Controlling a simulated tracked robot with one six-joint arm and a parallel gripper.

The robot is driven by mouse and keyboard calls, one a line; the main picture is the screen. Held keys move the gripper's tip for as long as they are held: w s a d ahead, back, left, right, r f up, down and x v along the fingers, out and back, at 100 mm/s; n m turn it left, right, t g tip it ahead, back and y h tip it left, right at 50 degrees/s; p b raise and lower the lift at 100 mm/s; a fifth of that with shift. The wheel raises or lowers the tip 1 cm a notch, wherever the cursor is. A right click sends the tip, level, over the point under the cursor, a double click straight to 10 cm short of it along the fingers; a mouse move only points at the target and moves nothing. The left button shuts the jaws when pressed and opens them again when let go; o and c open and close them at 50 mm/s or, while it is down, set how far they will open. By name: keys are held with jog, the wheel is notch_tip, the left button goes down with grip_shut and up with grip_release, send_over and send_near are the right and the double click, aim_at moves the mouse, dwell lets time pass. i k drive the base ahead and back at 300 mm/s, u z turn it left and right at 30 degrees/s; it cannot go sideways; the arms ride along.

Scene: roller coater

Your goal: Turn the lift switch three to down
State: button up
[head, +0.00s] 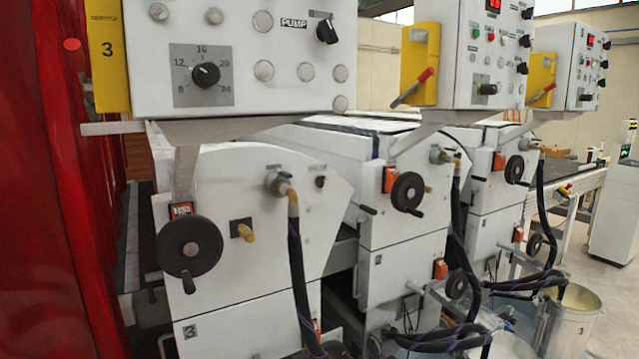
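The nearest white coating unit (265,228) bears a "3" at its lower left, and a yellow service plate (108,62) beside its control box also reads 3. A black rotary switch (328,31) is at the box's upper right, beside the PUMP label; the label above it is too small to read. A small black switch (320,182) sits on the unit's side, right of the hose fitting, its label also unreadable. I cannot tell which is the lift switch or which way it is set. My gripper is not in view.
A black handwheel (189,247) and a brass-coloured knob (243,231) stick out of the near unit. A dark hose (298,270) hangs in front of it. The control box (225,95) overhangs the unit. A red surface (60,200) fills the left edge. Similar units and a bucket (572,322) stand right.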

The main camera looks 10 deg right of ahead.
aim_at(321, 181)
jog(key=k, duration=1.3)
jog(key=u, duration=0.2)
jog(key=i, duration=0.8)
jog(key=u, duration=0.6)
jog(key=i, duration=1.1)
jog(key=u, duration=0.15)
